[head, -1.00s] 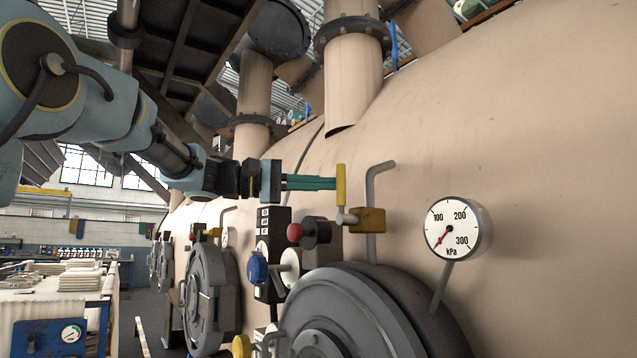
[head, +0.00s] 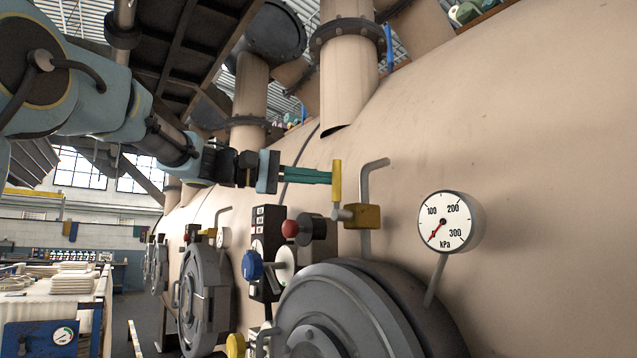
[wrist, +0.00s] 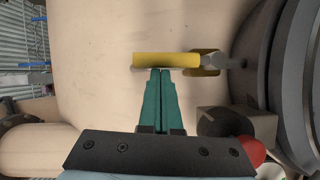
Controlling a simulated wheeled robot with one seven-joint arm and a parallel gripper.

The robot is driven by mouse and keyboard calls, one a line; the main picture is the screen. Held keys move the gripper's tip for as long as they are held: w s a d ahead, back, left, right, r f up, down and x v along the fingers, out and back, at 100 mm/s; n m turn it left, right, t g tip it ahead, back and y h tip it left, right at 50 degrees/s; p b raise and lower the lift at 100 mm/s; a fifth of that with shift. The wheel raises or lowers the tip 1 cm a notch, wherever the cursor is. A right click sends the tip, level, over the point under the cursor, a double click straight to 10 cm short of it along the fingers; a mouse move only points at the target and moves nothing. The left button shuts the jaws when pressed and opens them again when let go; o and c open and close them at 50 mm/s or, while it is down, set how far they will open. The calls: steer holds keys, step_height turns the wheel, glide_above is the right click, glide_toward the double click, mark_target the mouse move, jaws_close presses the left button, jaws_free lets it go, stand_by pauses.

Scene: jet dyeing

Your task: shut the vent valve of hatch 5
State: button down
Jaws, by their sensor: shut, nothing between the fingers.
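The vent valve has a yellow lever handle (head: 337,181) standing upright and a brass-yellow body (head: 362,216) on a grey bent pipe (head: 366,180) above the nearest round hatch (head: 345,315). I see no readable hatch number. My gripper (head: 330,177) has its teal fingers shut together with nothing between them. Their tips are at the left side of the handle, about mid-height. In the wrist view the closed fingertips (wrist: 161,71) are right against the handle (wrist: 166,60), touching or nearly so. The valve body (wrist: 205,62) shows to the right there.
A pressure gauge (head: 445,221) sits right of the valve, its needle low, below 100 kPa. A red knob (head: 290,228), a blue knob (head: 252,266) and a black control box (head: 268,235) are just below my gripper. The beige vessel wall (head: 520,130) is close behind.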

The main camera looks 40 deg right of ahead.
steer(key=shift+s, duration=0.15)
steer(key=s+m+t+y+b, duration=0.1)
steer(key=s+m+b, duration=0.1)
steer(key=m+b, duration=0.1)
steer(key=shift+s+a+b, duration=0.1)
steer(key=shift+s+b, duration=0.1)
steer(key=shift+b, duration=0.5)
steer(key=s+f+m+t+y+b, duration=0.1)
steer(key=s+f+m+t+b, duration=0.3)
steer(key=s+m+b, duration=0.3)
steer(key=m+t+b, duration=0.1)
steer(key=b, duration=0.2)
steer(key=shift+a+t+b, duration=0.2)
steer(key=shift+t+b, duration=0.2)
steer(key=shift+s+f, duration=0.1)
steer(key=shift+f, duration=0.1)
steer(key=shift+r, duration=0.15)
